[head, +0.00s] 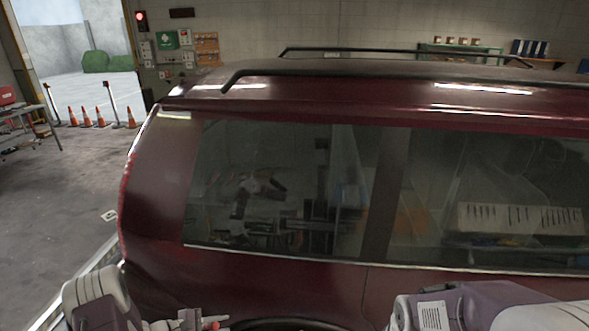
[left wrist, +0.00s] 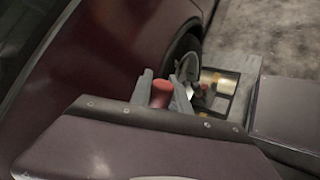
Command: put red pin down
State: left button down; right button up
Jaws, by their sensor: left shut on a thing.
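The red pin (left wrist: 161,93) shows in the left wrist view as a short red cylinder end between the grey fingers of my left gripper (left wrist: 163,96), which is shut on it. The rest of the pin is hidden by the gripper. In the head view my left gripper (head: 196,320) is at the bottom edge, beside the lower side of the car, with a bit of red at its tip. My right gripper is not in view; only part of that arm shows at the bottom right.
A dark red car (head: 150,200) fills most of the head view, close in front of me. In the left wrist view its wheel (left wrist: 184,58) stands by a metal frame with rollers (left wrist: 220,82). Orange cones (head: 86,117) stand far left on open floor.

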pick_arm(q)
jog(key=s+d+r+m+b, duration=0.1)
jog(key=s+d+r+b, duration=0.2)
jog(key=s+d+b, duration=0.2)
jog(key=s+b, duration=0.1)
jog(key=s, duration=0.2)
jog(key=shift+s+d+g, duration=0.15)
jog(key=shift+d+g, duration=0.15)
jog(key=shift+g, duration=0.1)
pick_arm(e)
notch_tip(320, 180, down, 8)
pick_arm(q)
jog(key=shift+h, duration=0.3)
